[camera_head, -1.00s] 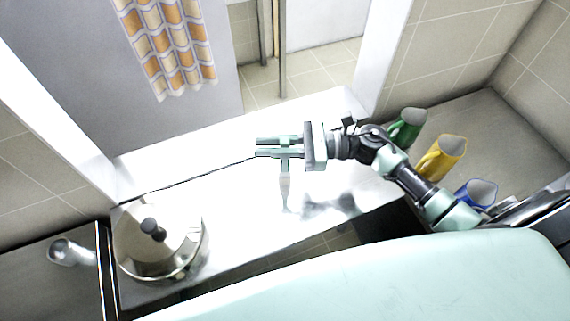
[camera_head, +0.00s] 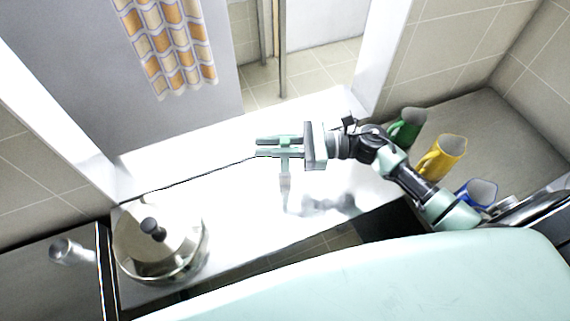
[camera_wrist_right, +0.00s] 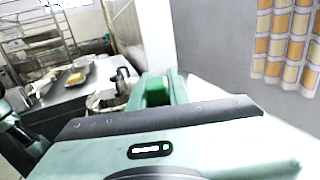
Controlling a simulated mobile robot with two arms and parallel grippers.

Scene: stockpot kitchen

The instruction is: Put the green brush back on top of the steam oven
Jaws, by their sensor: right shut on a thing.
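My right gripper (camera_head: 268,147) is shut on the green brush (camera_head: 285,183), which hangs down between the fingers with its pale end lowest. The brush is above a brightly lit, flat white surface (camera_head: 235,195). That may be the steam oven's top, but glare hides its detail and I cannot tell. I also cannot tell whether the brush's lower end touches it. My left gripper is not in view.
A lidded steel stockpot (camera_head: 160,245) stands at the left of the bright surface. Green (camera_head: 406,128), yellow (camera_head: 441,157) and blue (camera_head: 476,193) jugs stand on the right counter. A checked curtain (camera_head: 168,45) hangs behind. The middle of the bright surface looks clear.

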